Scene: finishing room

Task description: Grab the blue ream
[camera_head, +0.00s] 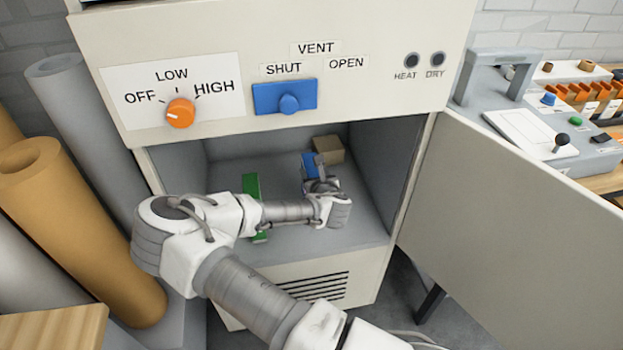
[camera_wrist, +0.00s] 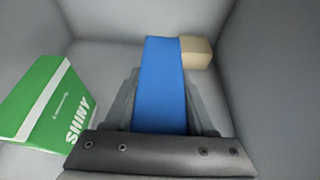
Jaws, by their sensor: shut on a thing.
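The blue ream (camera_wrist: 163,85) stands inside the open cabinet, between the jaws of my gripper (camera_wrist: 163,108). My gripper is shut on it, with one finger against each side in the wrist view. In the head view only a small part of the blue ream (camera_head: 309,162) shows, behind my gripper (camera_head: 320,186). The lower part of the ream is hidden by the gripper body. I cannot tell whether the ream rests on the cabinet floor.
A green "SHINY" ream (camera_wrist: 48,108) lies left of the gripper, and also shows in the head view (camera_head: 251,186). A tan block (camera_wrist: 197,52) sits behind on the right. The cabinet door (camera_head: 510,215) stands open right. Brown rolls (camera_head: 85,225) stand left.

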